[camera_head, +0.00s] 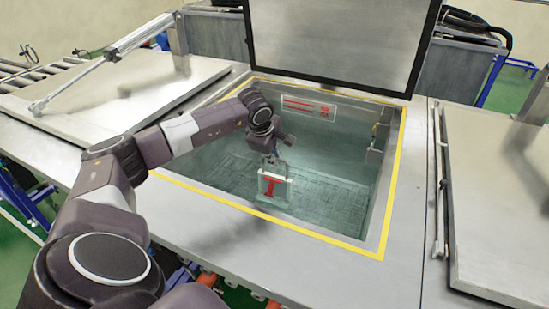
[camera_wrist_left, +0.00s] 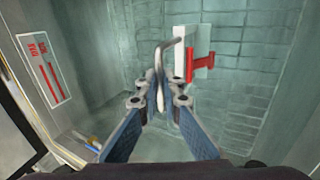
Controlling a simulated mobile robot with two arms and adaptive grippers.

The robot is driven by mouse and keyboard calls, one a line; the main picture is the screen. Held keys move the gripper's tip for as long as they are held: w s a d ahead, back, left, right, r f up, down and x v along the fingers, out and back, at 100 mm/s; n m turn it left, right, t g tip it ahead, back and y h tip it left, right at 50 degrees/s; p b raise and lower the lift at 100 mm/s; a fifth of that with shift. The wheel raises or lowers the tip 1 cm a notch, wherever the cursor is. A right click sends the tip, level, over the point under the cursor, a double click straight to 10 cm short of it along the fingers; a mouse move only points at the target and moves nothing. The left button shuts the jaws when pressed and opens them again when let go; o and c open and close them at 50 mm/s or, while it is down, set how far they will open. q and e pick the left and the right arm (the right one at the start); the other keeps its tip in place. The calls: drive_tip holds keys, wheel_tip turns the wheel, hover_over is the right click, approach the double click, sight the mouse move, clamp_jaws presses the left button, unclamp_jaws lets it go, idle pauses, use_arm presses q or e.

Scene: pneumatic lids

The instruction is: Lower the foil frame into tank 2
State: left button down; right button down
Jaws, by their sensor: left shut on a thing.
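The foil frame (camera_head: 274,188) is a small white frame with a red T-shaped part and a thin metal handle. It hangs upright from my left gripper (camera_head: 270,158), inside the outline of the open tank (camera_head: 384,205). In the left wrist view, my left gripper (camera_wrist_left: 160,97) is shut on the frame's handle, and the frame (camera_wrist_left: 203,65) shows beyond the fingertips. The tank has a yellow-edged rim, and greenish tiled walls or floor show inside. I cannot tell whether the frame touches the liquid. My right gripper is not in view.
The tank's lid (camera_head: 340,40) stands raised at the back. Closed lids lie left (camera_head: 120,90) and right (camera_head: 500,200). A red-lettered label (camera_head: 308,107) is on the tank's back wall, and a fitting (camera_head: 378,140) is at its right wall.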

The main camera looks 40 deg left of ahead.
use_arm(q)
drive_tip(key=shift+f+b, duration=0.6)
drive_tip(key=shift+f, duration=0.1)
idle(0.4)
drive_tip(key=c, duration=2)
unclamp_jaws()
drive_tip(key=shift+c, duration=0.2)
drive_tip(key=w+p+v, duration=0.1)
drive_tip(key=p+v, duration=0.2)
drive_tip(key=v, duration=0.4)
drive_tip(key=w+a+r+p+v, duration=0.1)
drive_tip(key=w+p+v, duration=0.1)
drive_tip(key=v, duration=0.6)
drive_tip(key=w+r+p+v, duration=0.1)
drive_tip(key=p+v, duration=0.4)
drive_tip(key=v, duration=0.2)
drive_tip(key=shift+w+a+r, duration=0.2)
drive_tip(key=shift+r, duration=0.4)
